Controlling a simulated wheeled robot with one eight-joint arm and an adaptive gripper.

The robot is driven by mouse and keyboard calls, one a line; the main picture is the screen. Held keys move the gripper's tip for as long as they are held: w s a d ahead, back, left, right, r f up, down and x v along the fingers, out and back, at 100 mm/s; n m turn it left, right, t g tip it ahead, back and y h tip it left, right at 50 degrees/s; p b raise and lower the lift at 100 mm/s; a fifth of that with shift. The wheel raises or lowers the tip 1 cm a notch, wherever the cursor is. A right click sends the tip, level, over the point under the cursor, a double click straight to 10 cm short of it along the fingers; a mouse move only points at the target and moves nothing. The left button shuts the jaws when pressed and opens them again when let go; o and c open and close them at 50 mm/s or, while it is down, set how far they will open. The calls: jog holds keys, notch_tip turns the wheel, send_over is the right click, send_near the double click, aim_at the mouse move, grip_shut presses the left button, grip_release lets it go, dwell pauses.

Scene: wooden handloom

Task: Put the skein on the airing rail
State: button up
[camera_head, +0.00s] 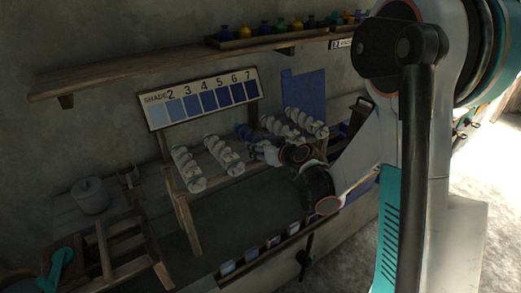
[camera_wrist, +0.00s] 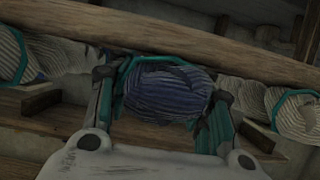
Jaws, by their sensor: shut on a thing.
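A dark blue skein (camera_wrist: 165,92) is in the middle of the wrist view, between the teal-edged fingers of my gripper (camera_wrist: 162,105), which is shut on it. In the head view the blue skein (camera_head: 244,132) shows among several white skeins on the wooden rack, with my gripper (camera_head: 262,152) at its near end. The airing rail appears to be this rack; its wooden bar (camera_wrist: 245,62) runs just behind the blue skein in the wrist view. I cannot tell whether the skein rests on it.
White skeins (camera_head: 188,168) lie left of the blue one, others (camera_head: 280,128) right; in the wrist view white skeins (camera_wrist: 290,108) flank my fingers closely. A shade board (camera_head: 200,98) stands behind the rack. A shelf with bottles (camera_head: 245,31) hangs above. A wooden stool-like frame (camera_head: 125,250) stands left.

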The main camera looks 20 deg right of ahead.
jog(key=shift+r, duration=0.1)
jog(key=shift+f, duration=0.25)
jog(key=o, duration=1.2)
jog(key=shift+c, duration=0.2)
jog(key=shift+r, duration=0.1)
jog(key=shift+s+r, duration=0.1)
jog(key=shift+r, duration=0.15)
jog(key=p+v, duration=0.3)
jog(key=v, duration=0.9)
jog(key=shift+f, duration=0.15)
